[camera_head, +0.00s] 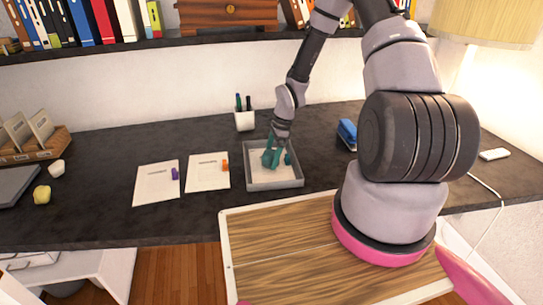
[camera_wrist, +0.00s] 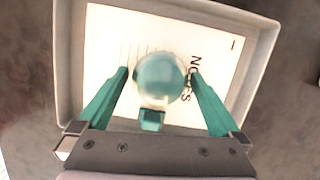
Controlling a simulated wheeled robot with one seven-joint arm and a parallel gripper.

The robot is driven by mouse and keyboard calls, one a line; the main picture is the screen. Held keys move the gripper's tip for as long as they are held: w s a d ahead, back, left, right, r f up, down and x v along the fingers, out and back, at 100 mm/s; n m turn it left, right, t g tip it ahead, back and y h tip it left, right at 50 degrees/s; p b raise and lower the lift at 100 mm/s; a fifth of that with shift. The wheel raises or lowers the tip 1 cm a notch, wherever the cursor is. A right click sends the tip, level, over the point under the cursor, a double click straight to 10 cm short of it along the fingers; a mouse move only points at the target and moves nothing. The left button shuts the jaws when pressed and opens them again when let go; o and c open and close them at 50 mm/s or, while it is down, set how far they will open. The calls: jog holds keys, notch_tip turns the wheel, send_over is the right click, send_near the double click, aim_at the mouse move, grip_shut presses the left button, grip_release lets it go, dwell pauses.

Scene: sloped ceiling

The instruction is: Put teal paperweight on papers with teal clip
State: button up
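The teal paperweight (camera_wrist: 158,76) is a glassy ball, seen in the wrist view over the white notes paper (camera_wrist: 108,40). The teal clip (camera_wrist: 152,120) is on that paper's edge; it also shows in the head view (camera_head: 289,158), right of my gripper. The paper lies inside a grey tray (camera_head: 275,185) on the dark desk. My gripper (camera_wrist: 158,72) points down into the tray (camera_head: 271,157), its teal fingers open on either side of the ball with narrow gaps showing. In the head view the fingers hide the ball. I cannot tell whether the ball touches the paper.
Papers with a purple clip (camera_head: 175,173) and an orange clip (camera_head: 224,165) lie left of the tray. A pen cup (camera_head: 244,121) stands behind it, a blue stapler (camera_head: 347,132) to the right. A yellow object (camera_head: 42,194) and a white one (camera_head: 57,168) lie far left.

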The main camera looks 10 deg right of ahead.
jog(key=shift+r, duration=0.1)
jog(key=s+d+r+n+t+h, duration=0.1)
jog(key=s+d+r+n, duration=0.1)
jog(key=r, duration=0.9)
jog(key=s+d+r+n+t+h, duration=0.1)
jog(key=s+d+r+n, duration=0.15)
jog(key=r, duration=0.95)
jog(key=s+d+r+n+t+h, duration=0.1)
jog(key=s+r+n, duration=0.1)
jog(key=r, duration=0.9)
jog(key=s+r+n+t+y, duration=0.2)
jog(key=s+r+n+t, duration=0.2)
jog(key=s+r, duration=0.9)
jog(key=s+n, duration=0.2)
jog(key=n, duration=0.1)
jog(key=shift+s+a+r, duration=0.35)
jog(key=shift+r, duration=0.05)
